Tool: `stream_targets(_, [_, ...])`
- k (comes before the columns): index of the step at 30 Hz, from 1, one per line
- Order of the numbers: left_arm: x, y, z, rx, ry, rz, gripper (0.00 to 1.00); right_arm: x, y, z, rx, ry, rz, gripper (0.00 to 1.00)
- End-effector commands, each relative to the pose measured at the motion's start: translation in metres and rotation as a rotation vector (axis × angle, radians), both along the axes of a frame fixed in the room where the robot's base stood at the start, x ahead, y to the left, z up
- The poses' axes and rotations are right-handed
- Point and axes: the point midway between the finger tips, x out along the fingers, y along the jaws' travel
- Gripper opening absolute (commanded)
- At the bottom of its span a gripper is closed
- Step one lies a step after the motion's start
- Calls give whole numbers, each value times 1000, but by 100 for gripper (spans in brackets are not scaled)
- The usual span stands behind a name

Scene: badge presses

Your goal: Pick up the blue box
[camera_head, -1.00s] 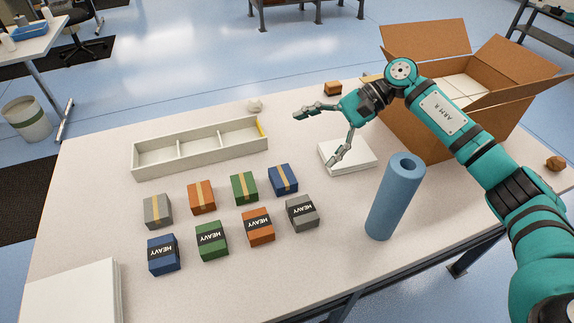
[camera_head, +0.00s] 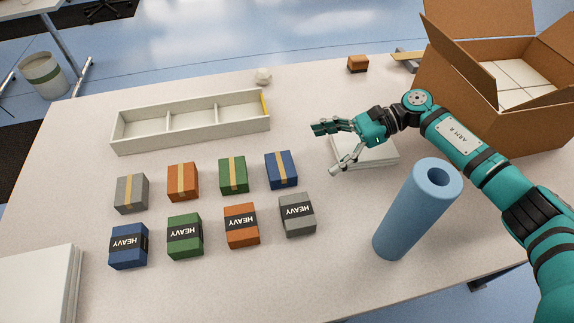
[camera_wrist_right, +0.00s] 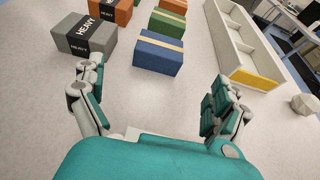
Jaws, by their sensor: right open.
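Two blue boxes are on the table. One blue box (camera_head: 281,170) with a tan stripe is at the right end of the back row. The other blue box (camera_head: 129,246) has a black HEAVY label and is at the left end of the front row. My right gripper (camera_head: 325,150) is open and empty, to the right of the tan-striped blue box and apart from it. In the right wrist view that blue box (camera_wrist_right: 158,54) is ahead, between the fingers (camera_wrist_right: 152,95) and beyond their tips. My left gripper is not in view.
Grey, orange and green boxes stand close beside the blue ones. A white three-compartment tray (camera_head: 190,143) lies behind them. A blue cylinder (camera_head: 412,215) stands near my right arm, with a white stack (camera_head: 370,152) behind it. A cardboard box (camera_head: 520,125) is at right.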

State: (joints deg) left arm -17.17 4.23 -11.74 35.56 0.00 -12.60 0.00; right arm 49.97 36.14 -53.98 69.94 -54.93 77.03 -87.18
Motion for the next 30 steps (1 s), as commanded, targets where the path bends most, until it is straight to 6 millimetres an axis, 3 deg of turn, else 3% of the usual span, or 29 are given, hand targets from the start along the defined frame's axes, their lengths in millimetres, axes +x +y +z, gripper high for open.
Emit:
stream_targets(3, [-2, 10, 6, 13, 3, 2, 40, -3, 16, -5, 0, 0, 1, 100])
stream_targets(8, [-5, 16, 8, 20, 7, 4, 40, -5, 25, -10, -2, -1, 0, 100])
stream_targets(18, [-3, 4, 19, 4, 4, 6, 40, -14, 70, -28, -1, -2, 2, 100])
stream_targets(28, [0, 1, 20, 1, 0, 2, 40, -15, 77, -33, -1, -3, -1, 100])
stream_targets(30, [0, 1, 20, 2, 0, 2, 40, -15, 77, -32, -1, -3, -1, 92])
